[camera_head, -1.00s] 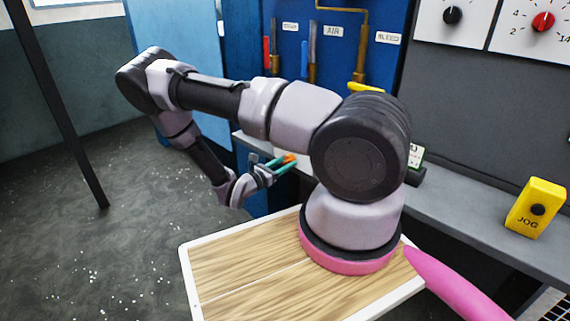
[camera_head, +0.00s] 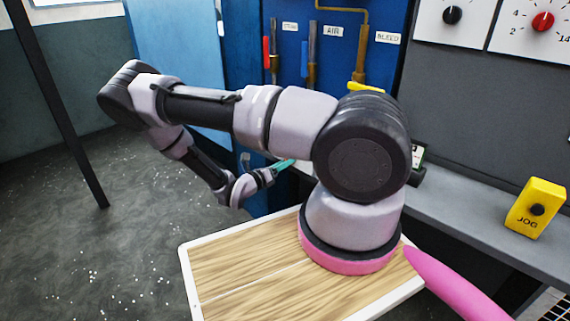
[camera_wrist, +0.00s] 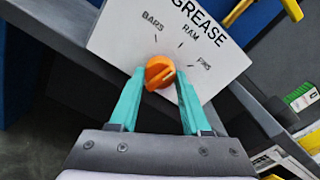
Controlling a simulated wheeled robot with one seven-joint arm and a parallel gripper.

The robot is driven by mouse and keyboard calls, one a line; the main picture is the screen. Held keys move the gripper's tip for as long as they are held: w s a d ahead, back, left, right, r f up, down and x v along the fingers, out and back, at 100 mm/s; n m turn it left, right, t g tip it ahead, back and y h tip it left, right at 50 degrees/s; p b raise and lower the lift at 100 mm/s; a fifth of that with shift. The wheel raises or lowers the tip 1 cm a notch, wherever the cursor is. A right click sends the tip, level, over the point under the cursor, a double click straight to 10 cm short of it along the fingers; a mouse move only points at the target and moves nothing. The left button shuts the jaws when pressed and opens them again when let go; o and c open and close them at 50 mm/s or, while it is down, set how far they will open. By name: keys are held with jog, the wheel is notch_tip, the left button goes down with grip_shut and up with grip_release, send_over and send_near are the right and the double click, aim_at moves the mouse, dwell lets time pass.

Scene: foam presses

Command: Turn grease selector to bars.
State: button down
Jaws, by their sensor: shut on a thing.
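The grease selector is an orange knob (camera_wrist: 160,72) on a white plate (camera_wrist: 125,48) in the wrist view. The plate reads GREASE, with BARS at upper left, RAM at the top and PINS at the right. The knob's ridge slants up to the right, roughly to the PINS side; its exact pointing is hard to tell. My gripper (camera_wrist: 161,76) has one teal finger on each side of the knob and is shut on it. In the head view my gripper (camera_head: 284,165) is at the bench's left end, its fingers seen nearly edge-on; the knob is hidden there.
A grey bench (camera_head: 460,220) runs along the machine, with a yellow JOG box (camera_head: 536,208) on it. Blue panels behind carry pipes and valves, including a yellow handle (camera_head: 364,87). A wooden-topped surface (camera_head: 240,275) lies below my arm. Open floor is at left.

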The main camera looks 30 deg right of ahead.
jog(key=n, duration=1.1)
jog(key=shift+n, duration=0.4)
dwell(0.3)
jog(key=shift+c, duration=1.8)
grip_release()
jog(key=v, duration=1.1)
jog(key=shift+r, duration=0.1)
